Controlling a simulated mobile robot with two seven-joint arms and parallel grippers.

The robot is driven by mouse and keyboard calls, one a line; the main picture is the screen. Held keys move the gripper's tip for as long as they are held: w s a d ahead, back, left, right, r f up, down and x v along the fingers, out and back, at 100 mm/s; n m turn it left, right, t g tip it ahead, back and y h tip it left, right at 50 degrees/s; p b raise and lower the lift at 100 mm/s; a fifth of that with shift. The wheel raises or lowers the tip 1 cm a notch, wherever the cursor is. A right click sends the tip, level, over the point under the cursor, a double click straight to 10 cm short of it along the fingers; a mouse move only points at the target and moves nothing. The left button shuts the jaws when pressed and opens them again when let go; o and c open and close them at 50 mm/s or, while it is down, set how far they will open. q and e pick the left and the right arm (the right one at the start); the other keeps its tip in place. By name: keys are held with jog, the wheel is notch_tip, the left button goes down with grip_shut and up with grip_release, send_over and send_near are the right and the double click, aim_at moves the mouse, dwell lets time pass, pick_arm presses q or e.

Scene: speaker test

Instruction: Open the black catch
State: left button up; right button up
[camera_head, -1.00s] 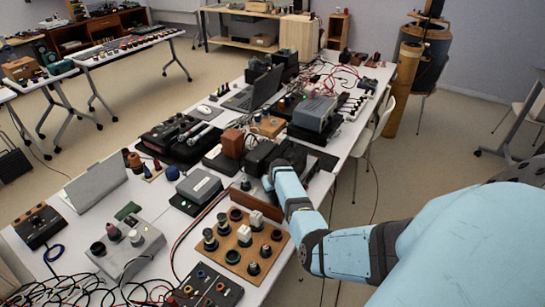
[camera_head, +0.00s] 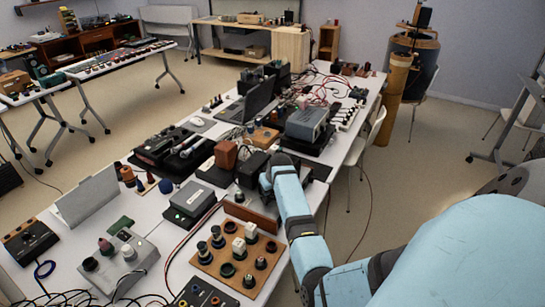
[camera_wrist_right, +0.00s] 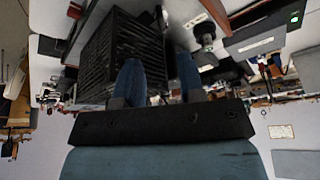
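My right arm comes in from the right in the head view. Its wrist (camera_head: 284,172) is over the white table beside a black box (camera_head: 252,167), and its fingertips are hidden there. In the right wrist view my right gripper (camera_wrist_right: 160,76) has two blue fingers standing well apart with nothing clearly between them. A black ribbed box (camera_wrist_right: 112,45) lies just beyond the fingers, mostly behind the left one. I cannot make out which part is the black catch. My left gripper is in neither view.
The white table (camera_head: 143,212) is crowded. A wooden board with knobs (camera_head: 236,262), a grey box (camera_head: 195,197), a laptop (camera_head: 252,103) and a grey instrument (camera_head: 307,122) stand near the arm. Red cables (camera_head: 318,88) lie farther back. Open floor (camera_head: 430,135) is on the right.

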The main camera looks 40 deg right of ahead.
jog(key=shift+v, duration=1.6)
